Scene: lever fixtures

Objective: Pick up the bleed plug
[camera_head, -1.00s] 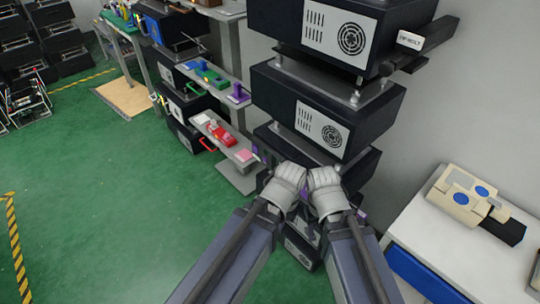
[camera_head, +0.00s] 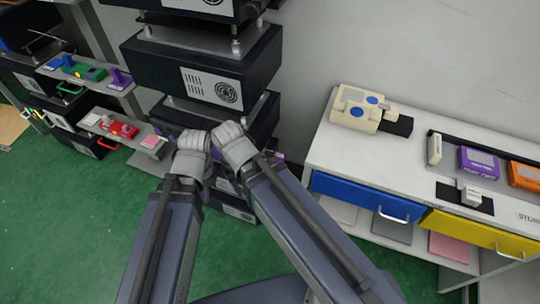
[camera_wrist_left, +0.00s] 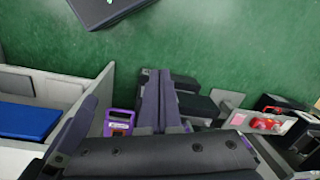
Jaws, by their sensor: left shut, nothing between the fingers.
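I cannot pick out the bleed plug for certain in either view. My left gripper (camera_head: 192,140) and my right gripper (camera_head: 230,134) are side by side in the head view, in front of the stack of black units. In the left wrist view the two dark fingers of my left gripper (camera_wrist_left: 160,80) lie together with nothing between them. My right gripper's fingers are too small and hidden to judge.
A white bench (camera_head: 325,150) at right has a blue drawer (camera_head: 365,197) and a yellow drawer (camera_head: 480,235). On it are a beige fixture with blue discs (camera_head: 350,110), a purple device (camera_head: 478,160) and an orange device (camera_head: 524,175). Black units (camera_head: 205,75) stand ahead. Green floor (camera_head: 60,220) is clear at left.

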